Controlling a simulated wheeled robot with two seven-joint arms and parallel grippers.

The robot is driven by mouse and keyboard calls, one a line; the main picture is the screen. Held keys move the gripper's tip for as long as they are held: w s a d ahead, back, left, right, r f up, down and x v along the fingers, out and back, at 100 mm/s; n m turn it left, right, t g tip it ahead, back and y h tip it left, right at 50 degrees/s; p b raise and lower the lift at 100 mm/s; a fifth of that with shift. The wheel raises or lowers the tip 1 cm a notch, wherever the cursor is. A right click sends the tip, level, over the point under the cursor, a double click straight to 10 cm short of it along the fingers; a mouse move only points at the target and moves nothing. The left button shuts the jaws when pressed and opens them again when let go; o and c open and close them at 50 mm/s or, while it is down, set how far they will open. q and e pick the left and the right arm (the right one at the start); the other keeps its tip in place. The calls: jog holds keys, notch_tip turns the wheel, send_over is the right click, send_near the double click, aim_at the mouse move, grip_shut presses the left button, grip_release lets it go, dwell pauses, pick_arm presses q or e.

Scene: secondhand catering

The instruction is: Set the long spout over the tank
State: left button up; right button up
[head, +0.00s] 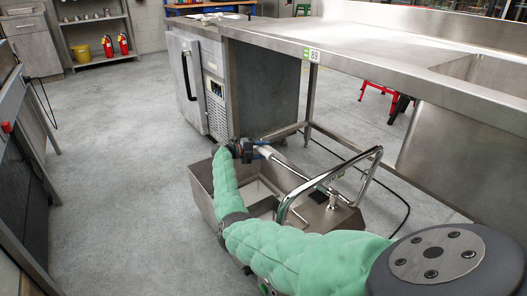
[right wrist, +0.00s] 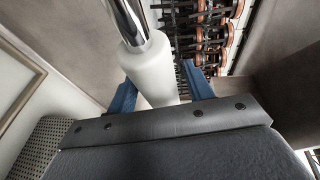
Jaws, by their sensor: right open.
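The long spout (head: 325,181) is a chrome pipe with a white sleeve (head: 284,161), running from the cart's top toward the far left. The tank (head: 203,201) is an open steel box low on the floor, partly hidden by my green-padded right arm. My right gripper (head: 262,151) is at the spout's white end, near the tank's far side. In the right wrist view, its blue fingers (right wrist: 160,84) are open on either side of the white sleeve (right wrist: 150,66). The chrome pipe (right wrist: 127,18) runs on beyond. I cannot tell whether the fingers touch the sleeve. My left gripper is not seen.
A bent chrome handle (head: 325,178) rises from the cart beside the spout. A steel counter (head: 375,62) with a sink overhangs the right side, with an under-counter fridge (head: 188,82) behind the tank. A black cable lies on the floor at right. The floor (head: 120,150) left of the tank is clear.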

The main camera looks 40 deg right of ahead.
jog(key=p+v, duration=0.1)
jog(key=v, duration=0.6)
jog(key=shift+a, duration=0.15)
